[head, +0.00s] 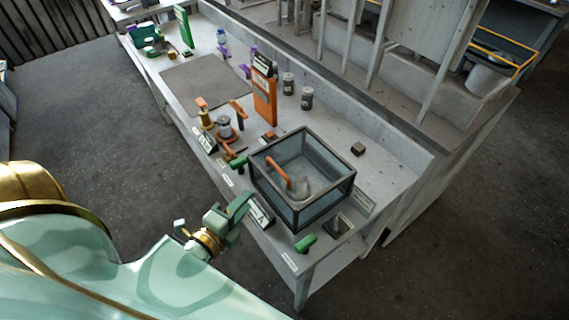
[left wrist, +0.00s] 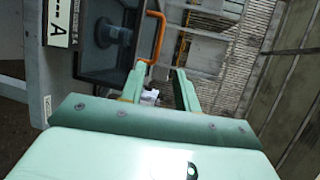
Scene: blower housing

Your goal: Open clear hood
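The clear hood (head: 322,208) is a dark-framed box with see-through walls near the front end of the bench. An orange curved handle (head: 279,173) shows at it in the head view, with a pale rounded shape beside it; I cannot tell whether the handle is inside or on the hood. In the left wrist view the orange handle (left wrist: 157,38) stands beyond my fingers, by the dark-framed hood (left wrist: 92,70). My left gripper (head: 243,202) is at the hood's left side, apart from it. Its two fingers (left wrist: 160,82) are spread with nothing seen between them. My right gripper is out of view.
A green piece (head: 305,243) lies at the bench's near end, another (head: 238,161) left of the hood. A sign (head: 261,213) stands on the front edge. An orange stand (head: 264,95) and dark jars (head: 306,98) are behind. The floor in front is clear.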

